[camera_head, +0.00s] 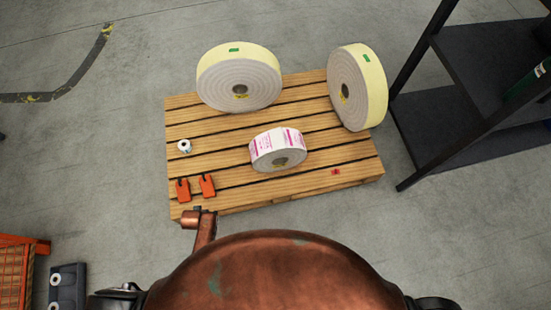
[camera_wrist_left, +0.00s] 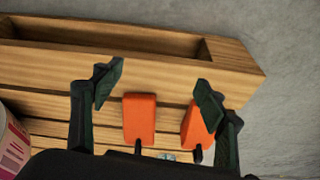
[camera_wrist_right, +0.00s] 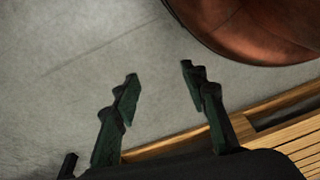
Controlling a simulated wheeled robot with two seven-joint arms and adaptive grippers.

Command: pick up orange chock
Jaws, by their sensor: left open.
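Two orange chocks stand side by side near the front left corner of a wooden pallet (camera_head: 235,205), a left chock (camera_head: 183,190) and a right chock (camera_head: 207,186). In the left wrist view, one chock (camera_wrist_left: 139,118) shows between the spread fingers of my left gripper (camera_wrist_left: 158,80). The other chock (camera_wrist_left: 195,128) is partly hidden behind the right-hand finger. The left gripper is open and empty; its exact height above the chocks is unclear. My right gripper (camera_wrist_right: 162,85) is open and empty, with bare floor and a pallet edge (camera_wrist_right: 180,142) in its view.
Two large cream rolls (camera_head: 239,80) (camera_head: 371,85), a pink-and-white label roll (camera_head: 279,150) and a small white roll (camera_head: 184,146) are on the pallet. A dark shelf rack (camera_head: 445,120) stands right. An orange crate (camera_head: 15,270) is at lower left.

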